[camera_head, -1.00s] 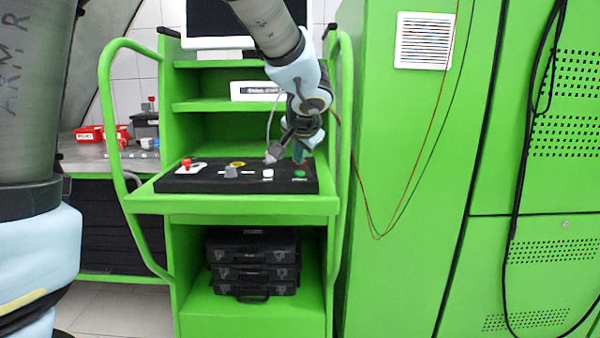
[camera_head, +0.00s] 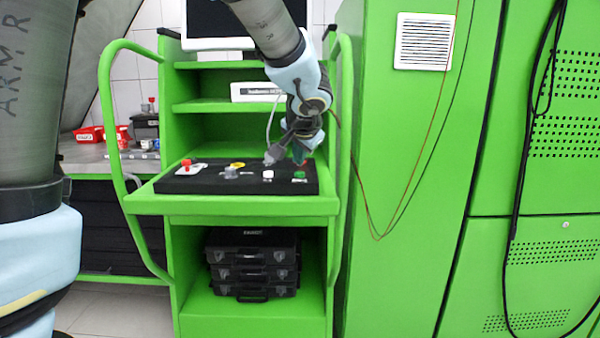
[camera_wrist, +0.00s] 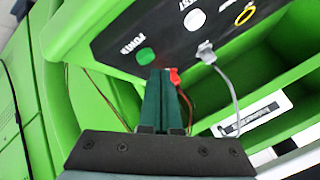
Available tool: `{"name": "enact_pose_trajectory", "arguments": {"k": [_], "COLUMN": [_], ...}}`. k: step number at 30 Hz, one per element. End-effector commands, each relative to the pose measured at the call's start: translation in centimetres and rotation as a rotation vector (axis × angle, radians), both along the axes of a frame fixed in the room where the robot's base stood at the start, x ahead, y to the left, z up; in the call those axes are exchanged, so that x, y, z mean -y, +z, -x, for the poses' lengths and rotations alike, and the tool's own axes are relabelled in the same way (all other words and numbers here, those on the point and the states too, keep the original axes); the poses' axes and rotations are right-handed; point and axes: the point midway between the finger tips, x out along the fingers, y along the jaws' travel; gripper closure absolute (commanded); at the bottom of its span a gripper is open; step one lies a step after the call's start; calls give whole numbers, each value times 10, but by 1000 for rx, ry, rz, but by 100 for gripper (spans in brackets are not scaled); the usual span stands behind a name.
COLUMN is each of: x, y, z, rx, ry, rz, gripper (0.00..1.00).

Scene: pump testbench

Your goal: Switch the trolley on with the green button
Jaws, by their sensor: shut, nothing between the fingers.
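The green button (camera_head: 299,174) is at the right end of the black control panel (camera_head: 215,186) on the green trolley (camera_head: 230,204). In the wrist view the green button (camera_wrist: 146,56) sits beside a label that seems to read POWER. My gripper (camera_head: 300,157) is just above the button in the head view. In the wrist view its dark green fingers (camera_wrist: 159,74) are together and empty, with their tips very close to the button's edge. I cannot tell whether they touch it.
A white button (camera_wrist: 194,19), a grey plug with a cable (camera_wrist: 206,52) and a yellow ring (camera_wrist: 244,13) are along the panel. A red connector (camera_wrist: 174,76) shows by the fingertips. A red knob (camera_head: 187,164) is at the panel's left. The trolley's handrail (camera_head: 345,120) rises at right.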

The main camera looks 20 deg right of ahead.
Motion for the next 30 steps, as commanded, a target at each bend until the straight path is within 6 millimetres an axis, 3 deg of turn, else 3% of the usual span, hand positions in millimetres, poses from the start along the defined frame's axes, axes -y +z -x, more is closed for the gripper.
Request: {"name": "enact_pose_trajectory", "arguments": {"k": [30], "x": [0], "y": [-9], "z": [0], "rx": [1], "ry": [-1], "rz": [1], "gripper": [100]}}
